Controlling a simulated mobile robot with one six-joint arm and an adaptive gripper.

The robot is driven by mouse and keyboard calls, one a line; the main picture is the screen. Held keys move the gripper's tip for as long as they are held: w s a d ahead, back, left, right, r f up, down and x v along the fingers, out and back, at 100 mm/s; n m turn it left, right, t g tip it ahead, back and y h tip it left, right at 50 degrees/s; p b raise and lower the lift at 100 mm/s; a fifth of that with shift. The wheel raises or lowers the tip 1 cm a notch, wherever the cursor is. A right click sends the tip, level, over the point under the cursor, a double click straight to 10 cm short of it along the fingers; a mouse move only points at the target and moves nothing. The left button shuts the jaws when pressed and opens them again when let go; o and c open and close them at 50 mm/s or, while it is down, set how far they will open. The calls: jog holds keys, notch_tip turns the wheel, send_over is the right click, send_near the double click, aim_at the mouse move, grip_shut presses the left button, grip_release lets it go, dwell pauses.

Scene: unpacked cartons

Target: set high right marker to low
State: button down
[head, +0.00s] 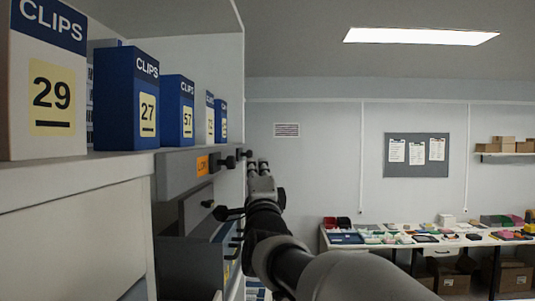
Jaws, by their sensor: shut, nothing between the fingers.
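A grey strip (177,173) runs along the front edge of the shelf that bears the blue boxes. An orange label (202,165) on it seems to read "LOW". Black knobs (230,162) stick out from the strip to the right of the label. I cannot tell which of these parts is the high right marker. My gripper (258,166) is at the end of my outstretched arm, just right of the knobs in the picture. It is shut and empty. Whether it touches a knob cannot be seen from this angle.
Boxes marked CLIPS (125,98) stand in a row on the shelf. A lower grey part with another black knob (207,204) is below. The white side panel (243,75) closes the shelf's far end. A cluttered table (480,241) stands along the far wall.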

jog(key=shift+p+x, duration=0.3)
jog(key=shift+x, duration=0.65)
jog(key=w, duration=0.6)
jog(key=shift+b, duration=0.4)
jog(key=shift+d, duration=0.15)
jog(key=shift+f, duration=0.15)
